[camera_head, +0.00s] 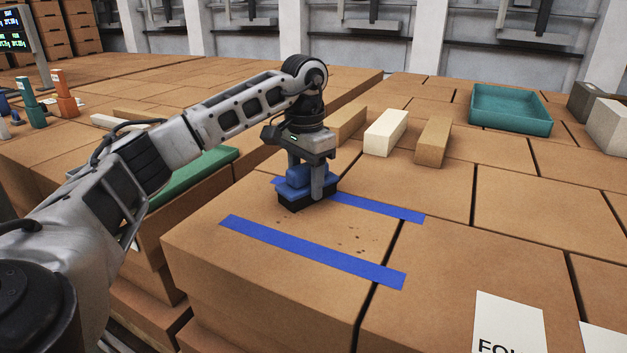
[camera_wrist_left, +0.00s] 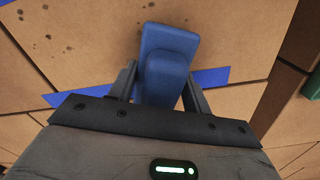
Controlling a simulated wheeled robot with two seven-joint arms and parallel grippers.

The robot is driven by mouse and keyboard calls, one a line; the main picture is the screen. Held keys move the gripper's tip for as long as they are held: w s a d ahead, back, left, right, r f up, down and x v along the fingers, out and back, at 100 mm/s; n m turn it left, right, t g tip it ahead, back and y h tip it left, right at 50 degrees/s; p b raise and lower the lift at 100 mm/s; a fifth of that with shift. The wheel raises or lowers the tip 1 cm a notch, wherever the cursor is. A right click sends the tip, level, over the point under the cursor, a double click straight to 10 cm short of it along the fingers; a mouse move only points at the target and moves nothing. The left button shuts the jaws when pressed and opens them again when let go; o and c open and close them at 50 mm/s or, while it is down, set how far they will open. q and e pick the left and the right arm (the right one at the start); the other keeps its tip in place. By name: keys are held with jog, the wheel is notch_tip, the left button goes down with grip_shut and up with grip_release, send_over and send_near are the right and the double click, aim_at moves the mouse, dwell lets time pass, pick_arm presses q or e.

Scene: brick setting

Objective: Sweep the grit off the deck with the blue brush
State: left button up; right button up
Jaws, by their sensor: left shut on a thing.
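The blue brush (camera_head: 296,184) is upright on the cardboard-brown deck (camera_head: 215,262), its dark bristles down at the deck surface. My left gripper (camera_head: 307,178) is shut on the brush from above. In the left wrist view the brush (camera_wrist_left: 168,62) sits between the two fingers of my left gripper (camera_wrist_left: 160,85). Dark specks of grit (camera_head: 352,240) lie between two blue tape strips, to the right of the brush. The grit also shows in the left wrist view (camera_wrist_left: 52,40), at the upper left. The brush and gripper hide part of the far strip. My right gripper is not in view.
The near blue strip (camera_head: 310,250) and far blue strip (camera_head: 378,207) lie flat. Behind stand a cream block (camera_head: 386,133), a tan block (camera_head: 433,142) and a teal tray (camera_head: 510,110). A white printed sheet (camera_head: 508,322) lies at the front right.

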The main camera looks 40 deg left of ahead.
aim_at(297, 173)
pick_arm(q)
jog(key=shift+s+d, duration=0.2)
jog(key=shift+s, duration=0.55)
jog(key=shift+s+d, duration=0.15)
jog(key=shift+s, duration=0.6)
jog(key=shift+s+d+f+b, duration=0.15)
jog(key=shift+s+b, duration=0.15)
jog(key=shift+s, duration=0.4)
jog(key=shift+s+d+r+b, duration=0.1)
jog(key=shift+s+d+b, duration=0.2)
jog(key=shift+s, duration=0.4)
jog(key=shift+s+d+f+b, duration=0.1)
jog(key=shift+s+b, duration=0.25)
jog(key=shift+s, duration=0.35)
jog(key=shift+s+d, duration=0.2)
jog(key=shift+s, duration=0.8)
jog(key=shift+r, duration=0.2)
notch_tip(297, 173, up, 2)
jog(key=shift+r+p, duration=0.1)
jog(key=shift+p, duration=0.6)
jog(key=shift+r+p, duration=0.3)
jog(key=shift+r, duration=1.6)
jog(key=shift+r, duration=0.1)
